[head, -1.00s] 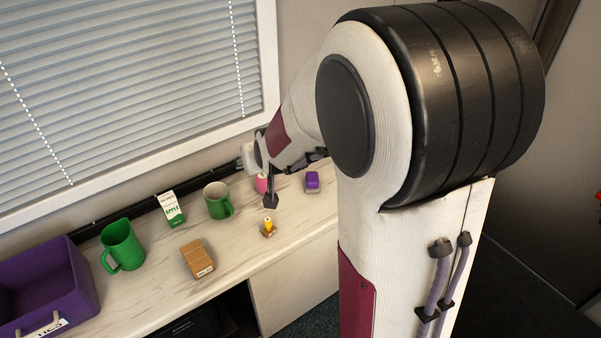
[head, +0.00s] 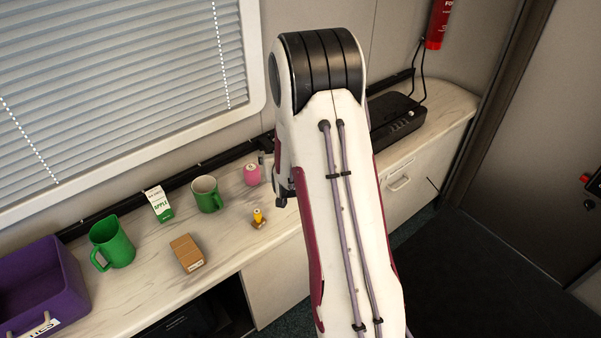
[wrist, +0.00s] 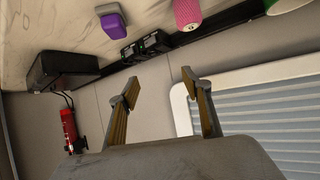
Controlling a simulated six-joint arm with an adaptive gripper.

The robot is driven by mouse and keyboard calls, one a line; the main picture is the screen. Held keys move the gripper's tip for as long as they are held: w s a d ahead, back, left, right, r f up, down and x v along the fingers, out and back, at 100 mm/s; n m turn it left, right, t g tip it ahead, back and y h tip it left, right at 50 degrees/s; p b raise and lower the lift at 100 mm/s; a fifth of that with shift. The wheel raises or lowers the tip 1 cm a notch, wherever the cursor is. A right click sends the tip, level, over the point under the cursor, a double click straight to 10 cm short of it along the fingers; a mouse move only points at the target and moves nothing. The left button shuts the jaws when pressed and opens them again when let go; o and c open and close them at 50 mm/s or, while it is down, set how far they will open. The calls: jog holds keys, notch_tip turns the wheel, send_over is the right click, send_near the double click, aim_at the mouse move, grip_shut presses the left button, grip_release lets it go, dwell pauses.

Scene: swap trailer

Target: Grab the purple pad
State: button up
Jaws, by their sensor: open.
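The purple pad (wrist: 112,25) lies on the worktop in the wrist view, a small purple block with a greyish face. It is apart from my gripper and beyond the fingertips, up and to the left. In the head view now it is hidden behind my arm. My gripper (wrist: 158,84) is open and empty, its two fingers spread in the wrist view. In the head view only a dark part of my gripper (head: 281,201) shows beside my arm, above the worktop.
A pink roll (head: 252,173), a green and white cup (head: 207,195), a juice carton (head: 159,204), a green jug (head: 111,242), a brown box (head: 187,252) and a yellow item (head: 258,219) stand on the worktop (head: 222,247). A purple bin (head: 40,285) stands left. A black case (head: 395,119) lies right.

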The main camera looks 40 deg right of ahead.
jog(key=d+f, duration=0.2)
jog(key=f, duration=0.1)
jog(key=s+d+f+h, duration=0.1)
jog(key=d+f, duration=0.1)
jog(key=f, duration=0.1)
jog(key=s+d+f+m+h, duration=0.1)
jog(key=d+f, duration=0.1)
jog(key=f, duration=0.1)
jog(key=shift+s+d+f+t, duration=0.2)
jog(key=shift+d+f+t, duration=0.1)
jog(key=shift+d+f, duration=0.2)
jog(key=shift+w+f, duration=0.1)
jog(key=shift+x, duration=1.15)
jog(key=shift+w+d+f, duration=0.1)
jog(key=shift+f+x, duration=0.2)
jog(key=shift+x, duration=2.25)
jog(key=c, duration=1.2)
